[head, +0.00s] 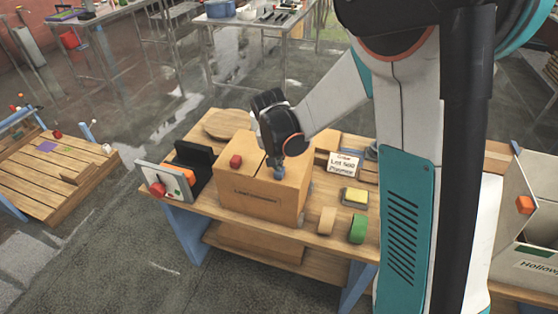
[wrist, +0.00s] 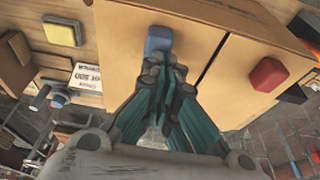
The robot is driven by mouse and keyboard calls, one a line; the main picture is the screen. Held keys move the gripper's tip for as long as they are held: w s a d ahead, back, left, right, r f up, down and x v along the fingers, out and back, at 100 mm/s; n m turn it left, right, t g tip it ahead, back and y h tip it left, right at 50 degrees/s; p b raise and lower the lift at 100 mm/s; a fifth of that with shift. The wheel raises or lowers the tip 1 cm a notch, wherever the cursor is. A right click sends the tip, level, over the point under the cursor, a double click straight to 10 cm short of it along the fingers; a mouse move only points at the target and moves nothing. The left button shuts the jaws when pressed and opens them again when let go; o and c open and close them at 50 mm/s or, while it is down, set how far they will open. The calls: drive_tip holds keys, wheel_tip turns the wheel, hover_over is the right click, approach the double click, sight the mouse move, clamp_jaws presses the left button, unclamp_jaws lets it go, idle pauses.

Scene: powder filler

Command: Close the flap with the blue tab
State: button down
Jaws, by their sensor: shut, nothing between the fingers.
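A tan box (head: 262,195) stands on the wooden workbench, with two top flaps lying about level. The flap with the blue tab (head: 279,173) is the right one in the head view. The other flap carries a red tab (head: 236,161), which also shows in the wrist view (wrist: 268,74). My gripper (head: 281,160) points down at the blue-tab flap. In the wrist view my gripper (wrist: 161,62) is shut and empty, its fingertips right at the blue tab (wrist: 159,38). I cannot tell whether they touch it.
A yellow-topped block (head: 355,197), a green roll (head: 357,229) and a tan roll (head: 326,220) lie right of the box. A label sign (head: 345,165) stands behind them. A switch panel (head: 165,184) and black holder (head: 196,163) stand left. A white bin (head: 530,240) is far right.

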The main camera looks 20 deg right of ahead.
drive_tip(key=shift+s+f, duration=0.15)
drive_tip(key=shift+f, duration=0.1)
drive_tip(key=shift+a, duration=0.1)
drive_tip(key=shift+r, duration=0.1)
drive_tip(key=shift+w+r+p, duration=0.2)
drive_tip(key=shift+r+p, duration=0.2)
drive_tip(key=shift+r, duration=0.55)
drive_tip(key=w+p+v, duration=0.1)
drive_tip(key=p+v, duration=0.3)
drive_tip(key=v, duration=0.9)
drive_tip(key=s+f+n+t+y+b, duration=0.1)
drive_tip(key=s+f+n+t+b, duration=0.1)
drive_tip(key=s+b, duration=0.6)
drive_tip(key=s+d+f+n+t+y+b, duration=0.1)
drive_tip(key=s+f+n+b, duration=0.4)
drive_tip(key=s, duration=1)
wheel_tip(320, 180, down, 3)
drive_tip(key=t+b, duration=0.1)
drive_tip(key=b, duration=0.2)
drive_tip(key=shift+d+r, duration=0.25)
